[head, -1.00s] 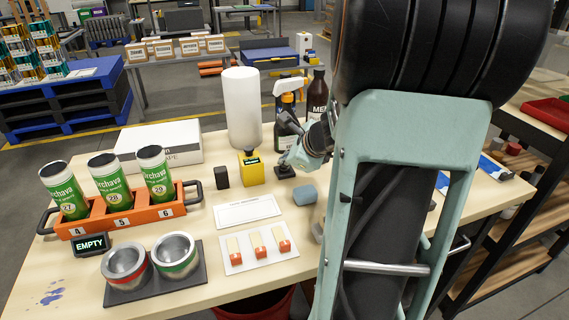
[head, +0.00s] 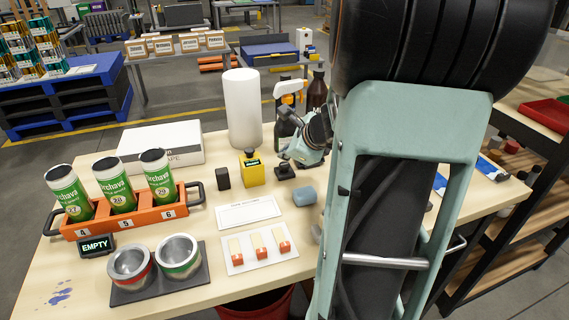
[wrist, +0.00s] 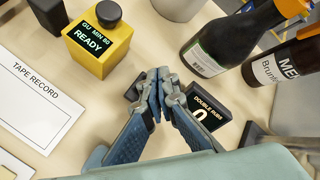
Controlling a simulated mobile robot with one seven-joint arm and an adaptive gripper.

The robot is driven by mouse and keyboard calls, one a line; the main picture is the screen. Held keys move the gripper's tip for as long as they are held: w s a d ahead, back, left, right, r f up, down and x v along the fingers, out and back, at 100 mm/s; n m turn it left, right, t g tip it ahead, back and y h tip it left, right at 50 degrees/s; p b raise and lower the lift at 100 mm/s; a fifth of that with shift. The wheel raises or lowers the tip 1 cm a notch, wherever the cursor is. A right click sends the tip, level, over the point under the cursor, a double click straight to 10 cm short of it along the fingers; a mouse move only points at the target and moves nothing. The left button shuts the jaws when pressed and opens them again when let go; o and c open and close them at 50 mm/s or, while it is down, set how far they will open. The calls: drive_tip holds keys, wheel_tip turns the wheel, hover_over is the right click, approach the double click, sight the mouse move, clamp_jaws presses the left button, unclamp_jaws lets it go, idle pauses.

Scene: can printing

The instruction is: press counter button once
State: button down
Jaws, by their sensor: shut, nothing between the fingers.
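The counter is a small black device on the table (head: 284,172). In the wrist view its tilted display (wrist: 203,106) reads "DOUBLE RUBS" with a partly covered digit that looks like 0. My gripper (head: 285,155) is just above the counter in the head view, with a small gap seeming to show. In the wrist view my gripper (wrist: 158,76) is shut and empty, its fingertips together in front of the counter's black body. The counter's button is hidden behind the fingers, so contact cannot be seen there.
A yellow block (head: 251,172) with a black knob and a "READY" display stands left of the counter. Dark bottles (wrist: 212,48) stand behind and right. A blue-grey block (head: 305,196) lies in front. A white card (head: 248,212) lies front left.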

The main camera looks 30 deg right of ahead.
sight(285, 166)
drive_tip(key=shift+r+p, duration=2)
drive_tip(key=shift+r, duration=0.4)
